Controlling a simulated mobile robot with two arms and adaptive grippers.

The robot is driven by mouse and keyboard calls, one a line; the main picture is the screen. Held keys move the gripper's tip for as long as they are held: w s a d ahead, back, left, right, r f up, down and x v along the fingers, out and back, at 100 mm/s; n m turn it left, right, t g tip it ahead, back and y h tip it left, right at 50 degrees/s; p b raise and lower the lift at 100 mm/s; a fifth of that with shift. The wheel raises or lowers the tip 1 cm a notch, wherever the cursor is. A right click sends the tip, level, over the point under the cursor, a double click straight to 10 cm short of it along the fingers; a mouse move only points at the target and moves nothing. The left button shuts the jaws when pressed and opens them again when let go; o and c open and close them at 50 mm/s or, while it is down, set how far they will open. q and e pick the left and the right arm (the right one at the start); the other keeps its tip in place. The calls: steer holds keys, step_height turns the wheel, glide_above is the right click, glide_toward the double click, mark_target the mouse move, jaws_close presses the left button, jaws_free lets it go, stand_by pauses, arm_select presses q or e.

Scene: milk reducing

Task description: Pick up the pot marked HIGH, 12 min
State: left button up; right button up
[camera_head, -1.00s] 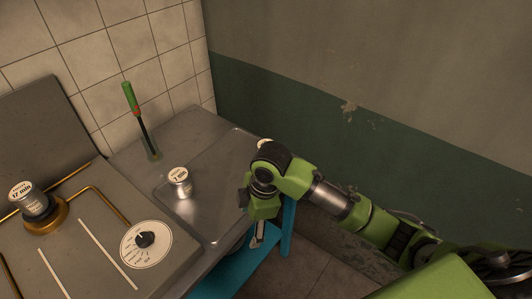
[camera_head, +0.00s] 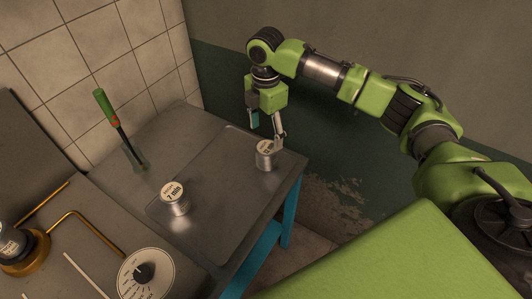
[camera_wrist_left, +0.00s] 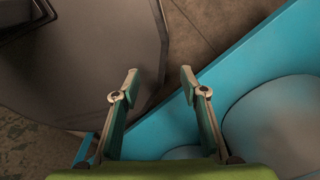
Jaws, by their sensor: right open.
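A small metal pot (camera_head: 265,157) with a pale lid label stands at the right end of the metal tray (camera_head: 222,187); its print is too small to read surely. A second pot (camera_head: 174,204) on the tray's near left reads "7 min". A third pot (camera_head: 12,243) sits on the brass burner at the left edge, its label partly cut off. My right gripper (camera_head: 267,131) is open just above and behind the right-hand pot, with one finger close beside its lid; contact cannot be told. My left gripper (camera_wrist_left: 160,82) is open and empty in the left wrist view.
A green-handled tool (camera_head: 115,120) stands upright at the table's back left. A stove with a dial (camera_head: 143,273) and brass pipe is at the lower left. The tray's middle is clear. Tiled and green walls bound the back; the table's edge lies right of the right-hand pot.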

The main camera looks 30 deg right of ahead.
mark_target(267, 147)
step_height(267, 147, down, 3)
steer(key=shift+w+r, duration=0.1)
steer(key=shift+r, duration=0.05)
steer(key=shift+s+f+p, duration=0.25)
steer(key=shift+f+p, duration=0.2)
steer(key=shift+f, duration=0.5)
step_height(267, 147, down, 3)
steer(key=shift+s+r, duration=0.1)
steer(key=shift+r, duration=0.05)
steer(key=shift+d+f+p, duration=0.1)
steer(key=shift+f+p, duration=0.2)
steer(key=shift+f, duration=0.25)
steer(key=c, duration=1.4)
arm_select(q)
steer(key=shift+w+r, duration=0.9)
steer(key=shift+w, duration=0.25)
arm_select(e)
steer(key=shift+o, duration=0.2)
